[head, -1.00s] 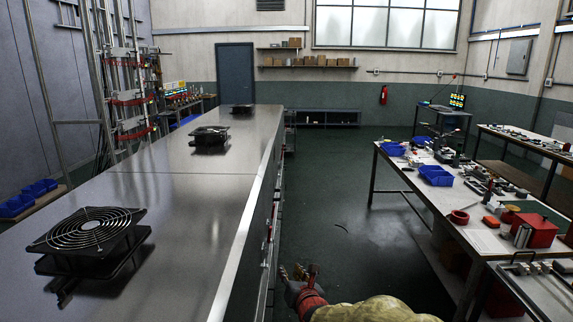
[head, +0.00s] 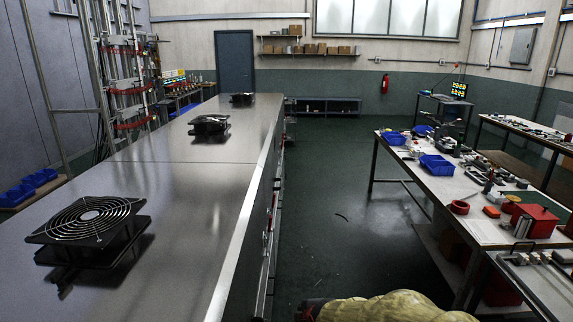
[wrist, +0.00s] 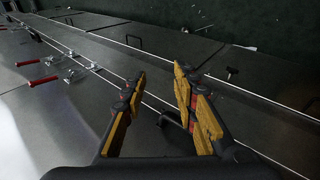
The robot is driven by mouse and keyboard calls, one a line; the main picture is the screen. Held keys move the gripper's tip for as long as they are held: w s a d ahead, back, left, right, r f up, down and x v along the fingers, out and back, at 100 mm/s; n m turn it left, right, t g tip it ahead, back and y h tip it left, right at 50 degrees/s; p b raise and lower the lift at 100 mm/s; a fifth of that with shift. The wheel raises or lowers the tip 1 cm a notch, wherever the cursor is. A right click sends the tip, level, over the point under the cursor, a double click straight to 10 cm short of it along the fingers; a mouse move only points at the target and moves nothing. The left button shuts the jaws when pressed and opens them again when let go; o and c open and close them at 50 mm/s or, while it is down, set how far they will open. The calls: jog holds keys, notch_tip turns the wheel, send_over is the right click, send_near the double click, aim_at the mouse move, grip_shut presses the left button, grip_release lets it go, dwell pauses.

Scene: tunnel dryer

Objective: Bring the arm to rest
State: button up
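My gripper (wrist: 160,75) shows in the wrist view with its two yellow-and-black fingers apart and nothing between them. Behind the fingers are grey metal panels with latches, which look like the side of the dryer (wrist: 85,120); I cannot tell how far off they are. In the head view my gripper is out of sight below the bottom edge. Only my arm in a tan sleeve (head: 395,308) shows there, low in the aisle between the dryer (head: 175,215) and the workbench.
The long steel dryer with several black fans (head: 90,225) on top fills the left. A workbench (head: 450,190) with blue bins (head: 436,165), tools and a red box (head: 535,225) stands at right. The green floor (head: 335,200) between is mostly clear. Red handles (wrist: 42,81) stick out from the panels.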

jog(key=s+d+r+m+g, duration=0.1)
jog(key=s+d+r+m, duration=0.3)
jog(key=s+m, duration=0.3)
jog(key=s+d+r+m+g+h+p, duration=0.1)
jog(key=s+d+r+m+g, duration=0.25)
jog(key=s, duration=0.65)
jog(key=s+d+r+m, duration=0.3)
jog(key=s+r+m, duration=0.2)
jog(key=s+m, duration=0.25)
jog(key=s+d+r+m+t, duration=0.1)
jog(key=s+d+r+t, duration=0.1)
jog(key=s+r, duration=0.3)
notch_tip(320, 180, up, 4)
jog(key=shift+s+d+f+h+p, duration=0.15)
jog(key=shift+s+d+h+p, duration=0.2)
jog(key=shift+d, duration=0.5)
jog(key=shift+w+t, duration=0.1)
jog(key=shift+t, duration=0.15)
